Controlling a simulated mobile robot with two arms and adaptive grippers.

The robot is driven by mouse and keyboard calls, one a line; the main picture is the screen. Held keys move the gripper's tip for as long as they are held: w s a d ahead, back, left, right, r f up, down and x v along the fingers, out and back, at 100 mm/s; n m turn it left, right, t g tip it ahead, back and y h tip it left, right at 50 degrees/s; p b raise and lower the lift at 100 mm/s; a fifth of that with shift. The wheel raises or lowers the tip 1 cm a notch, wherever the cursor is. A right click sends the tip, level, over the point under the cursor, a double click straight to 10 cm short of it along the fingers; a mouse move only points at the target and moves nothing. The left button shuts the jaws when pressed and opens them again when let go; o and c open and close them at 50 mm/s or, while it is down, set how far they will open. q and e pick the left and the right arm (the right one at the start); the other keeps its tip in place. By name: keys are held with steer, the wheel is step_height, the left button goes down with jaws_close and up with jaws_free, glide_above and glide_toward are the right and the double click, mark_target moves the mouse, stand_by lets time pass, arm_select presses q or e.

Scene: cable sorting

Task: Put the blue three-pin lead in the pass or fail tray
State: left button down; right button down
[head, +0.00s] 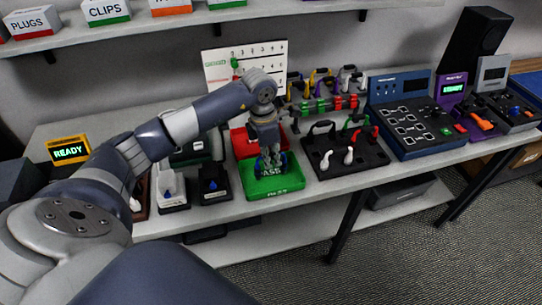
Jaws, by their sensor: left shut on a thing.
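My left gripper (270,158) points down over the green tray (275,187), which has lettering on its front. It is shut on the blue three-pin lead (258,168), a small dark blue loop low at the fingertips. The fingers partly hide the lead, and I cannot tell whether it touches the tray floor. A red tray (241,143) lies just behind the green one, partly hidden by my arm. My right gripper is not in view.
A black rack (345,168) with white, red, green and black leads stands right of the green tray. Small bins (214,192) stand to its left. A blue test panel (415,145) is further right, and a white chart (220,70) stands behind.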

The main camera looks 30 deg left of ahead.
arm_select(q)
steer(key=shift+f+b, duration=0.45)
steer(key=shift+b, duration=0.2)
stand_by(0.8)
stand_by(0.4)
steer(key=c, duration=0.9)
jaws_free()
steer(key=shift+c, duration=0.2)
steer(key=shift+r+p, duration=2.45)
steer(key=shift+r, duration=1.6)
